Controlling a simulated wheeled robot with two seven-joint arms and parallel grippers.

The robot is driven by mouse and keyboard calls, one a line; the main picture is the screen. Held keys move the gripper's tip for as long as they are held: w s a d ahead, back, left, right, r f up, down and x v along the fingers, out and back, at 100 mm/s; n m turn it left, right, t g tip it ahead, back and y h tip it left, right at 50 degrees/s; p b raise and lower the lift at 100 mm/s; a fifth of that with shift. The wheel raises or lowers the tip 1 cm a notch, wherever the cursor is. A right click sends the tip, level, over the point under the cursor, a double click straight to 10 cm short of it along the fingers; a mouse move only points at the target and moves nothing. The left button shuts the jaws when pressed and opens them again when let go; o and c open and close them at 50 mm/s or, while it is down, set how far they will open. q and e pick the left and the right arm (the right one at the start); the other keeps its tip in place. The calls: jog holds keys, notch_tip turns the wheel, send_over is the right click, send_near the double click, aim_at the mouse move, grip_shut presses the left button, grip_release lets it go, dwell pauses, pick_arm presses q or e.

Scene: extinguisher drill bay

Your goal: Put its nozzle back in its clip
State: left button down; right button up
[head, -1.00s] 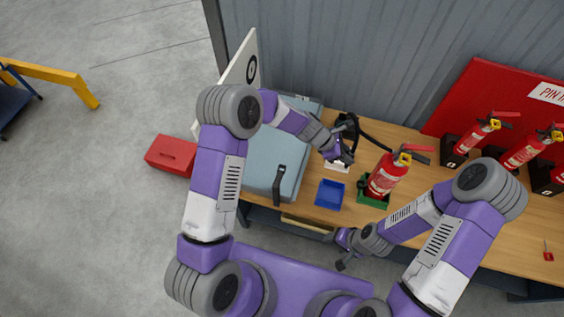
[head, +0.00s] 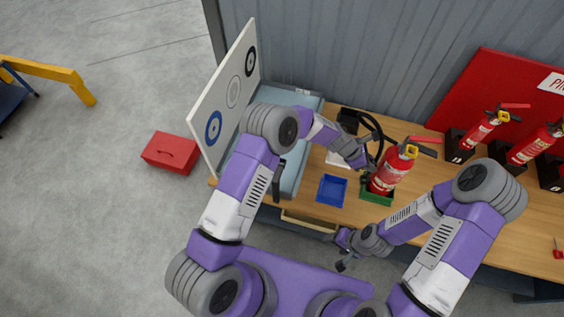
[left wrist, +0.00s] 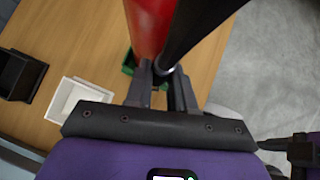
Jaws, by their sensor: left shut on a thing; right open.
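My left gripper (head: 366,163) is shut on the black nozzle, close to the left side of the extinguisher. In the left wrist view the fingers (left wrist: 172,85) close on the nozzle (left wrist: 200,28), right beside the red body (left wrist: 150,25). A small dark part (head: 365,183) low on the extinguisher's left side may be the clip; its detail is unclear. My right gripper (head: 343,264) is open and empty before the bench.
A blue tray (head: 331,190) and a white tray (left wrist: 72,97) lie left of the extinguisher, with a black holder (head: 348,119) behind. Several other extinguishers (head: 481,132) stand in black holders at the right. A grey-blue case (head: 298,164) and target board (head: 228,92) are at the left.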

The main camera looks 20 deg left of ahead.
pick_arm(q)
notch_tip(320, 180, down, 6)
jog(key=b, duration=0.4)
jog(key=shift+f, duration=0.15)
dwell(4.1)
jog(key=c, duration=0.9)
grip_release()
jog(key=shift+a, duration=0.1)
jog(key=v, duration=0.7)
jog(key=shift+a, duration=0.2)
